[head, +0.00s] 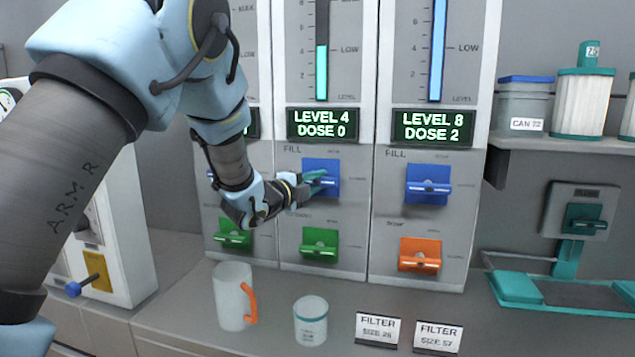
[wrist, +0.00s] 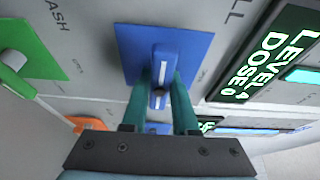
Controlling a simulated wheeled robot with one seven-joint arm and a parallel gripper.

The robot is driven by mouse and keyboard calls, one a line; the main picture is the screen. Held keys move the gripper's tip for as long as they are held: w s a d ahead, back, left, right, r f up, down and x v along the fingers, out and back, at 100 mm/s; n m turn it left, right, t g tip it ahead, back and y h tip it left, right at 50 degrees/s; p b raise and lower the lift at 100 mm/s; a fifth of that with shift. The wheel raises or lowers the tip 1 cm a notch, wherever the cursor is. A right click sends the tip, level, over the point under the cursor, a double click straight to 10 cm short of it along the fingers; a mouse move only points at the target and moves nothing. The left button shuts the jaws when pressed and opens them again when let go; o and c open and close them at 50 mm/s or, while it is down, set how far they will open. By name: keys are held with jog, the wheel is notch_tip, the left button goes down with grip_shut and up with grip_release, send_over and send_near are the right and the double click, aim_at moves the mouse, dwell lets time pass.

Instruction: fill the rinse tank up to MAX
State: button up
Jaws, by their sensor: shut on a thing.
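My gripper (head: 311,183) is shut on the blue fill lever (head: 325,172) of the middle panel. In the wrist view its teal fingers (wrist: 162,98) stand on both sides of the blue lever (wrist: 163,60). The middle display (head: 322,124) reads LEVEL 4, DOSE 0. The green column of the middle gauge (head: 321,72) ends slightly above the LOW mark. The right display (head: 433,126) reads LEVEL 8, DOSE 2, and its blue gauge column (head: 437,50) runs up out of view.
Green levers (head: 320,244) and an orange lever (head: 420,256) sit below the fill levers. A mug (head: 232,295), a small jar (head: 310,320) and two filter signs (head: 377,329) stand on the counter in front. A shelf (head: 560,143) with canisters is at the right.

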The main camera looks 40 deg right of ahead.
grip_shut()
jog(key=shift+f+b, duration=0.15)
jog(key=shift+b, duration=0.4)
jog(key=n+b, duration=0.1)
jog(key=b, duration=0.2)
jog(key=shift+f+n+h, duration=0.25)
jog(key=shift+n+h, duration=0.05)
jog(key=shift+n, duration=0.1)
jog(key=n+t+h+b, duration=0.1)
jog(key=n+b, duration=0.2)
jog(key=b, duration=0.4)
jog(key=shift+f+n, duration=0.15)
jog(key=shift+n, duration=0.25)
jog(key=n+b, duration=0.2)
jog(key=b, duration=0.1)
jog(key=n+t+b, duration=0.1)
jog(key=n+b, duration=0.1)
jog(key=b, duration=0.1)
jog(key=shift+t+h, duration=0.3)
jog(key=shift+h, duration=0.1)
jog(key=n+t+b, duration=0.1)
jog(key=n+b, duration=0.1)
jog(key=n+t+b, duration=0.1)
jog(key=n+b, duration=0.1)
jog(key=shift+r, duration=0.5)
jog(key=o, duration=0.7)
grip_release()
